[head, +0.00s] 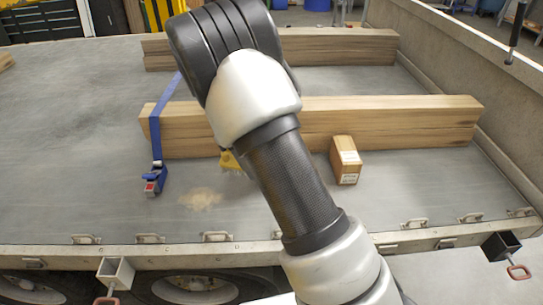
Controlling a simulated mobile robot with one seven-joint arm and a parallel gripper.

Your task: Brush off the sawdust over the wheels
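A small patch of pale sawdust (200,198) lies on the grey trailer bed (95,210), near its front edge and above a wheel (195,288). Another wheel (28,290) shows partly at the lower left, under the bed edge. A small yellow thing (230,161) shows beside my arm, above and right of the sawdust; it may be a brush, but most of it is hidden. My arm crosses the middle of the view, and its end is hidden behind its own links. My gripper is not visible.
A long wooden beam (400,120) lies across the bed, with a blue strap (156,135) and its buckle at the left end. A short wood block (345,160) sits in front. Another beam (340,48) lies behind. A raised side wall (450,75) bounds the right.

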